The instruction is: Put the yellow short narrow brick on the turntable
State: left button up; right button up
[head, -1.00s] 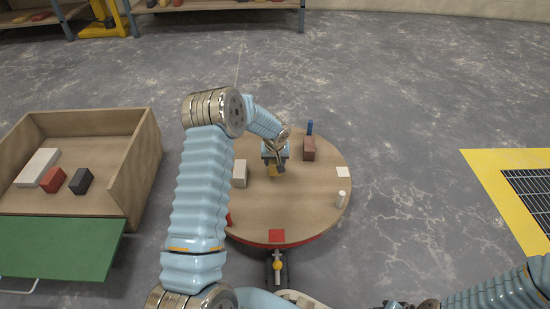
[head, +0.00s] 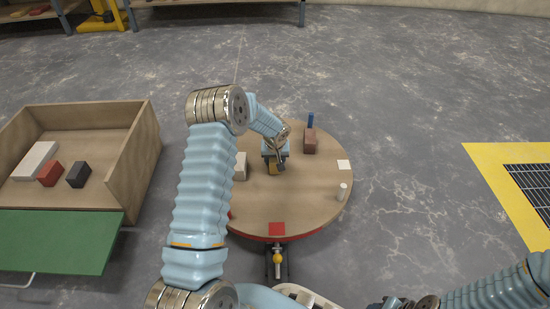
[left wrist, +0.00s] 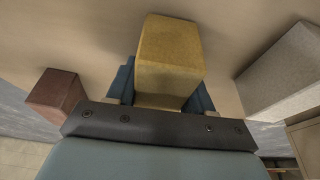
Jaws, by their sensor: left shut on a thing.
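The yellow brick (left wrist: 170,55) is between the fingers of my left gripper (left wrist: 160,92) in the left wrist view. In the head view the left gripper (head: 273,168) is over the middle of the round wooden turntable (head: 290,205), shut on the yellow brick (head: 273,168), which is mostly hidden by the gripper. The brick is at or very near the turntable's top; I cannot tell whether it touches. My right arm shows at the lower right of the head view, but its gripper's fingers are not clear.
A wooden box (head: 147,150) at left holds white, red and dark bricks. A yellow-edged floor grate (head: 490,180) is at right.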

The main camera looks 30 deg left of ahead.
pick_arm(q)
jog(key=shift+f, duration=0.25)
jog(key=o, duration=1.2)
jog(key=shift+f, duration=0.1)
jog(key=shift+o, duration=1.2)
jog(key=shift+s+f, duration=0.1)
jog(key=shift+s, duration=0.1)
